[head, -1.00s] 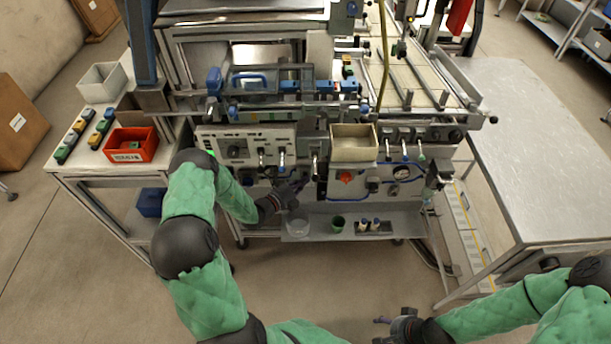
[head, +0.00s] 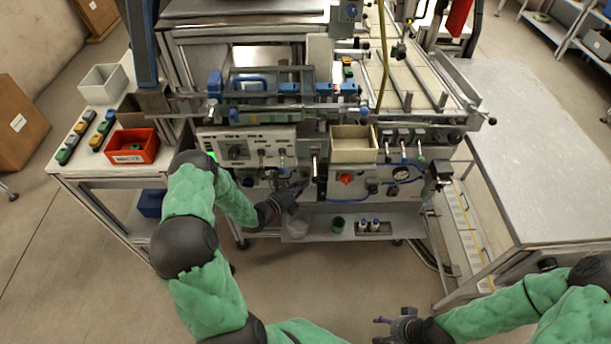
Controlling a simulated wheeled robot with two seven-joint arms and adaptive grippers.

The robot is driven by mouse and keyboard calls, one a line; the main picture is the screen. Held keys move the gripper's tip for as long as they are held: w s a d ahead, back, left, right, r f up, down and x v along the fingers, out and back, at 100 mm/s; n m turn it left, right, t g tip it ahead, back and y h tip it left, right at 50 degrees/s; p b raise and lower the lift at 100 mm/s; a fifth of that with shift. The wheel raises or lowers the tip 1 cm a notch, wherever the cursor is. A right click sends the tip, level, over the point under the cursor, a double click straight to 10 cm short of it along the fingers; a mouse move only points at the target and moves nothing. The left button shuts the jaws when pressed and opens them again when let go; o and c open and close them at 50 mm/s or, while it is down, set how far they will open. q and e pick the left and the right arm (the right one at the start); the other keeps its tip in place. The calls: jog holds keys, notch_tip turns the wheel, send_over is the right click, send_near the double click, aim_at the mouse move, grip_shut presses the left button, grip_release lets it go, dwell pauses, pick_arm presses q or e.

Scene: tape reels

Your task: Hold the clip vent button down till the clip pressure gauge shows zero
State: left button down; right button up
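I cannot tell which small control is the clip vent button. My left gripper (head: 300,189) is in front of the lower panel, left of the red knob and below the grey control panel (head: 240,147). Its dark fingers point up and right; I see no clear contact and nothing plainly held. My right gripper (head: 381,329) is open and empty over the floor, far from the machine.
A beige bin (head: 353,149) sits on the machine front. A lower shelf (head: 318,226) holds a clear container (head: 297,228), a green cup (head: 338,223) and small bottles (head: 369,225). A red bin (head: 131,146) stands on the left table. The right table (head: 535,140) is bare.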

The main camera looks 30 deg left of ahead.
pick_arm(q)
jog(key=s+d, duration=0.1)
jog(key=s+p, duration=0.1)
jog(key=s, duration=0.1)
jog(key=s+d+p, duration=0.1)
jog(key=shift+s+d, duration=0.15)
jog(key=shift+d, duration=0.2)
dwell(0.3)
dwell(0.4)
